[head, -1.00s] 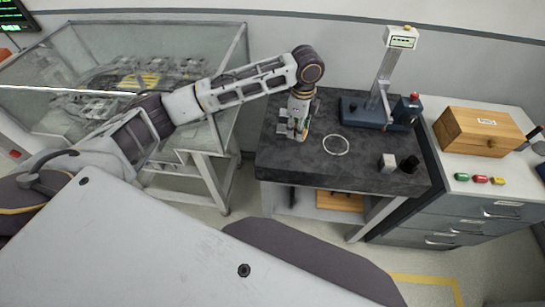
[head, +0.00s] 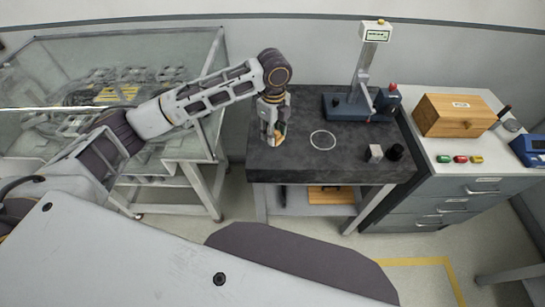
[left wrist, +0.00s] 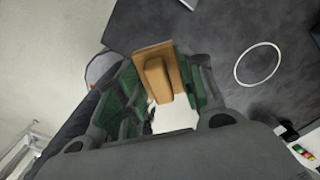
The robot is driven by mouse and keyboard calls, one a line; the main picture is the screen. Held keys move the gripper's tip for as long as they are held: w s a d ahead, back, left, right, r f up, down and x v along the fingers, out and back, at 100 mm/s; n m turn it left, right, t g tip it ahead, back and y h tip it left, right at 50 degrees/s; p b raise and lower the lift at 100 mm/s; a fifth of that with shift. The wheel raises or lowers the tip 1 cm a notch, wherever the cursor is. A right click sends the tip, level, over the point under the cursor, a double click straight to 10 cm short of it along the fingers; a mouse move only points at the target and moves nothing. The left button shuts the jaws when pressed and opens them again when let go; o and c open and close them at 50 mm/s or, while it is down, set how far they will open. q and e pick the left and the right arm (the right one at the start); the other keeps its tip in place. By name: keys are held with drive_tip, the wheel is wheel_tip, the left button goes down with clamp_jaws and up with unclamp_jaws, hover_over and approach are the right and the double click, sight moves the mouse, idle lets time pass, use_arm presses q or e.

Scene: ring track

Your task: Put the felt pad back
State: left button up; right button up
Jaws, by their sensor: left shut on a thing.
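My left gripper (head: 273,137) points down over the left part of the dark bench top (head: 345,165). It is shut on a tan-orange block with a raised grip, which looks like the felt pad (left wrist: 158,80); in the head view only a small orange patch of the pad (head: 281,129) shows beside the fingers. In the left wrist view the pad sits tilted between the green-lined fingers. Its underside is hidden, and I cannot tell its height above the bench. A thin white ring (head: 312,134) lies or is marked on the bench to the right of the gripper. My right gripper is not in view.
A blue-based stand with a display (head: 376,32) is at the bench's back. A pale block (head: 374,153) and a black cylinder (head: 396,152) are at its right. A wooden box (head: 452,115) is on the drawer cabinet. A glass-sided case (head: 205,90) stands left.

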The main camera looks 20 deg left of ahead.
use_arm(q)
drive_tip(key=shift+m, duration=0.5)
hover_over(273, 157)
drive_tip(key=shift+f, duration=2.55)
drive_tip(key=shift+f, duration=2.5)
drive_tip(key=shift+p, duration=0.3)
drive_tip(key=o, duration=1)
drive_tip(key=shift+f, duration=0.1)
drive_tip(key=shift+o, duration=0.2)
